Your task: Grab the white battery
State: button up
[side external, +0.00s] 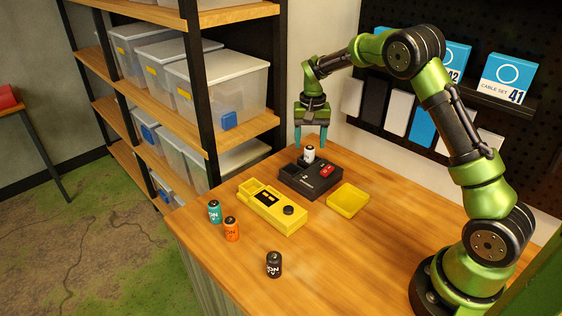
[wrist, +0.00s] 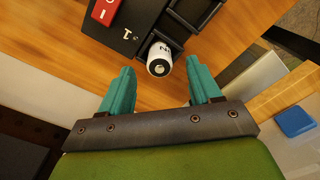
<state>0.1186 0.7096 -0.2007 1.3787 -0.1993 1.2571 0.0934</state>
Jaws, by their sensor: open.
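The white battery (side external: 309,153) stands upright in a slot of the black charger (side external: 297,187) on the wooden table. It also shows in the wrist view (wrist: 159,60), seen from its end, just ahead of the gap between my fingers. My gripper (side external: 311,142) has teal fingers and points down above the charger's far side. In the wrist view my gripper (wrist: 163,78) is open and empty, with one finger on each side of the gap. From these views I cannot tell whether a finger touches the battery.
A red switch (side external: 326,170) is on the charger. A yellow device (side external: 272,205) and a yellow tray (side external: 348,199) lie close by. Teal (side external: 214,211), orange (side external: 231,229) and black (side external: 274,264) batteries stand at the front. A shelf with bins (side external: 222,90) stands left. The front right tabletop is clear.

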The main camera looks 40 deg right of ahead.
aim_at(310, 148)
notch_tip(310, 148, down, 3)
jog(key=shift+d+f, duration=0.1)
jog(key=shift+c, duration=0.3)
